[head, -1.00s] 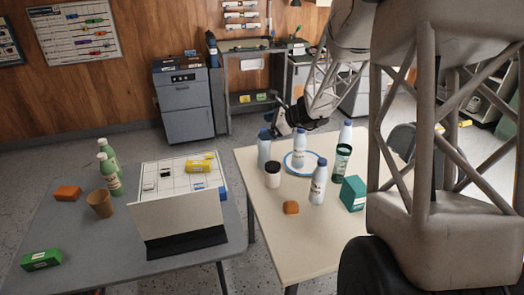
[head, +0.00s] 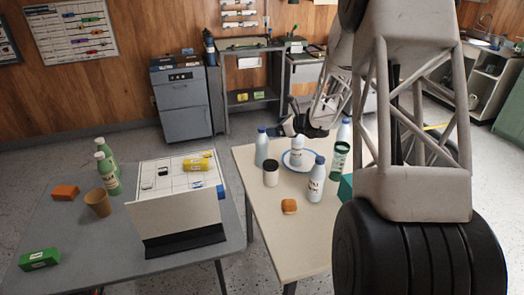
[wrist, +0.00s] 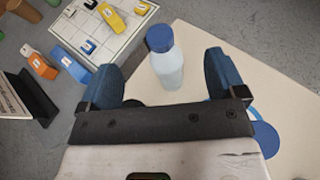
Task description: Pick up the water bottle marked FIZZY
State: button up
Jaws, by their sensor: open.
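Several pale blue bottles with blue caps stand upright on the cream table. One is at the back left (head: 262,148), one is at the round blue-rimmed plate (head: 297,150), one with a dark-lettered label is at the front (head: 316,180), and one is partly hidden at the back right (head: 344,130). I cannot read their labels. My gripper (head: 297,122) is open above the table's back edge. In the wrist view, a blue-capped bottle (wrist: 167,65), seemingly the back left one, shows between the spread fingers (wrist: 164,70). No lettering shows on it there; contact is not visible.

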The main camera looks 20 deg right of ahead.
aim_at(262, 127)
notch_tip(262, 127, down, 8)
jog(key=shift+w+a+f, duration=0.2)
jog(key=shift+w+a, duration=0.2)
jog(key=shift+w, duration=0.05)
dwell(0.4)
jog(key=shift+x, duration=3.1)
jog(key=c, duration=1.3)
jog(key=shift+r, duration=0.1)
jog(key=shift+r, duration=4.9)
